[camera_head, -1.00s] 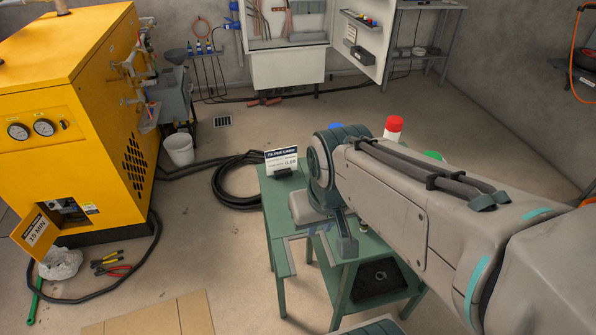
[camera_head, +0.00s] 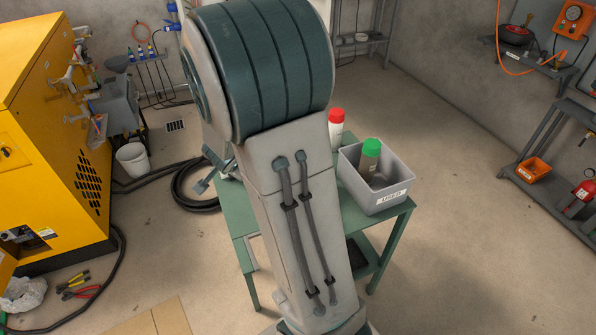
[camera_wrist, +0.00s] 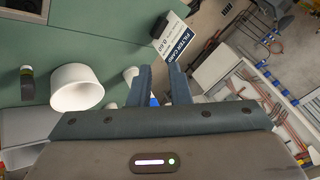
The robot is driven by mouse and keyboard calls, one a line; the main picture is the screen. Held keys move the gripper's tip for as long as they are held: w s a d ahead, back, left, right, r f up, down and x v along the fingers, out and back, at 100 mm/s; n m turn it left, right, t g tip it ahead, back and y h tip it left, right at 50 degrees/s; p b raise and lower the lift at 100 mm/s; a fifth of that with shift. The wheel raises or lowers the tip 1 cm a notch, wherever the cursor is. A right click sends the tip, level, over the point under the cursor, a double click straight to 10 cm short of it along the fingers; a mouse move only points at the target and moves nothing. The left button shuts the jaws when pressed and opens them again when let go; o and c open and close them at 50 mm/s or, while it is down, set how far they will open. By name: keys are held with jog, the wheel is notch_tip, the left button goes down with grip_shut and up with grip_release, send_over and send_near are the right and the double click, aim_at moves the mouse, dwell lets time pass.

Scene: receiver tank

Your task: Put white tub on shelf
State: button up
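In the wrist view a white, round, tub-like thing (camera_wrist: 76,88) stands by the green table (camera_wrist: 100,40), left of my gripper (camera_wrist: 163,76). My gripper's two dark fingers are apart, with nothing clearly held between them. In the head view my raised arm hides the gripper and part of the green table (camera_head: 232,212); I cannot make out the tub there. A white bucket (camera_head: 132,158) stands on the floor at the left. A grey wall shelf (camera_head: 540,62) is at upper right, and a lower shelf rack (camera_head: 570,112) is at the right edge.
A grey bin (camera_head: 378,190) holding a green-capped bottle (camera_head: 370,158) sits on the table's right. A red-capped white bottle (camera_head: 336,128) stands behind it. A filter card (camera_wrist: 174,40) is near my fingers. A yellow machine (camera_head: 60,150) stands left. Floor right of the table is clear.

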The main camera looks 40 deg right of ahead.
jog(key=shift+s+d+f+m+g+h+p, duration=0.1)
jog(key=shift+s+d+f+m+g+h, duration=1.3)
jog(key=shift+d+f, duration=1.95)
jog(key=shift+s+d+f+m+g+h+p, duration=0.15)
jog(key=shift+s+d+f+m+g+h, duration=0.85)
jog(key=shift+s+d+f, duration=2.15)
jog(key=shift+s+d+f+m+g+h+p, duration=0.2)
jog(key=shift+d+f+m+g+h, duration=1.2)
jog(key=shift+d, duration=3.45)
jog(key=shift+f+y, duration=0.5)
jog(key=shift+f, duration=0.25)
grip_shut()
